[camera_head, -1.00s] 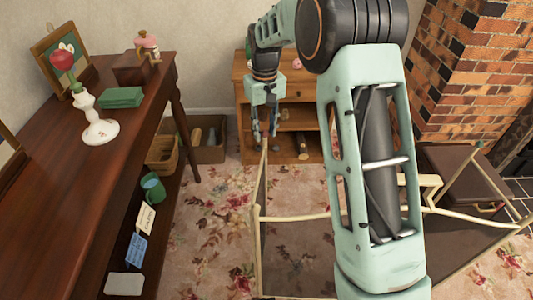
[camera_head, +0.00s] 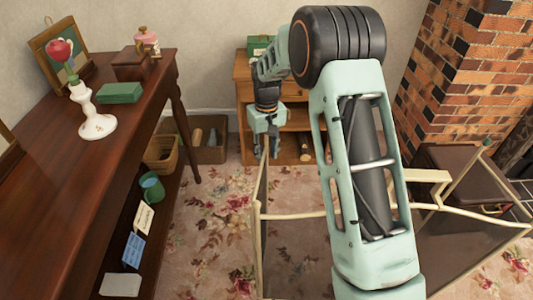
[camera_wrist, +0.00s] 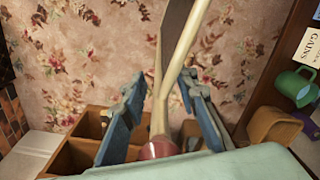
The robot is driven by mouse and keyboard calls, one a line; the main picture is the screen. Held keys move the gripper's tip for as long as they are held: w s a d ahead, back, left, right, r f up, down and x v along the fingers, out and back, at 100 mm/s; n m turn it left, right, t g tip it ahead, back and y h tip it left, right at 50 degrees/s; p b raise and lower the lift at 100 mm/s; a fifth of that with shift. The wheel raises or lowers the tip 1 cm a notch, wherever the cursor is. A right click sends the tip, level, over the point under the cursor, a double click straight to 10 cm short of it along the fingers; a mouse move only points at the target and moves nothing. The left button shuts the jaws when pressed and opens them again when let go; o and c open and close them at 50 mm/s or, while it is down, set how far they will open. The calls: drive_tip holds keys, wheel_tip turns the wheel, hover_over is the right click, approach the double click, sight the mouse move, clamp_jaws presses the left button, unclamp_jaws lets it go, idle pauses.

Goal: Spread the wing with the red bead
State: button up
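The folding fire screen has cream rails and dark mesh; its middle panel (camera_head: 292,250) stands on the carpet. Its left wing (camera_head: 262,185) points away from me, towards the shelf unit. The red bead (camera_wrist: 160,149) is at the post's end in the wrist view, low between my fingers. My gripper (camera_head: 268,150) is at this wing's far end; in the wrist view (camera_wrist: 162,98) its blue fingers stand apart on either side of the cream post (camera_wrist: 164,85), with gaps visible. The other wing (camera_head: 463,175) carries a green bead (camera_head: 487,143).
The wooden shelf unit (camera_head: 243,100) stands close behind my gripper. Baskets (camera_head: 161,155) are on the left. The brick fireplace (camera_head: 465,75) is at right. Carpet left of the screen is clear.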

drive_tip(key=shift+c, duration=0.5)
clamp_jaws()
drive_tip(key=shift+a, duration=0.25)
drive_tip(key=s+a+n+p, duration=0.2)
drive_tip(key=a+n, duration=0.2)
drive_tip(key=a, duration=0.5)
drive_tip(key=s+a+n+p, duration=0.3)
drive_tip(key=a+n, duration=0.2)
drive_tip(key=a, duration=0.5)
drive_tip(key=shift+s, duration=0.2)
